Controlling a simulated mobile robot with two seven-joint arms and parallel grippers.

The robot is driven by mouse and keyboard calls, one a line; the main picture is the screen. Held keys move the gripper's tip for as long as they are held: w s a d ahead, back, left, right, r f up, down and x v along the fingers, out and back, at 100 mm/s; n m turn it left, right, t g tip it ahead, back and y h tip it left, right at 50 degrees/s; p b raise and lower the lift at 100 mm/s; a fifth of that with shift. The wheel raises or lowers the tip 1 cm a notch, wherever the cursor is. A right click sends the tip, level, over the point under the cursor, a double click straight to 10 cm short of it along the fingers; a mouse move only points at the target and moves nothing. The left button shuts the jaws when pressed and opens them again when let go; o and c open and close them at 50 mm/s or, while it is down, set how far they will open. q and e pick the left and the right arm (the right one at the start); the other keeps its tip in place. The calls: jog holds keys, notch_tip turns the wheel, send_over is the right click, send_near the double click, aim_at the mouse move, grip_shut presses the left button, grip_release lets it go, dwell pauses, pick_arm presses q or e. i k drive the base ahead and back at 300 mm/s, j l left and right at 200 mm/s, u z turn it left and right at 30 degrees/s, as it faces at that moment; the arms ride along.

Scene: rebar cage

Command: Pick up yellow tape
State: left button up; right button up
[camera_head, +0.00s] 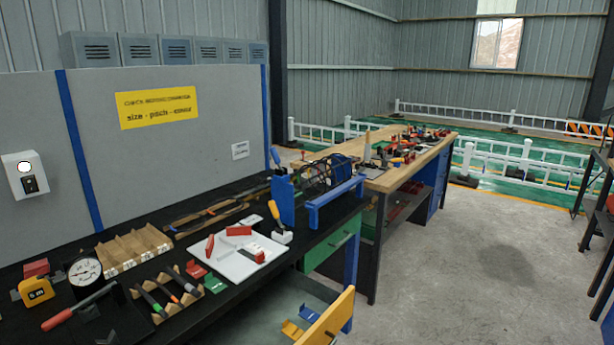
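A yellow tape measure (36,290) with a dark label reading what looks like "5 m" sits on the black bench top (232,292) at the far left, near the front. It stands just left of a round dial gauge (84,271) and in front of a red block (37,268). A red-handled tool (78,306) lies to its right and a little nearer. Neither of my grippers is in view.
A wooden rack (132,247), a rack of pens or markers (165,293) and a white board with red pieces (238,256) crowd the bench. A yellow-fronted drawer (331,318) appears open below. A grey panel (190,150) stands behind. The concrete floor (480,260) at right is clear.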

aim_at(36, 290)
jog(key=u, duration=1.55)
jog(key=l+u, duration=0.15)
jog(key=u, duration=0.2)
jog(key=k+l+u, duration=0.1)
jog(key=u, duration=0.25)
jog(key=k+u, duration=0.1)
jog(key=u, duration=0.25)
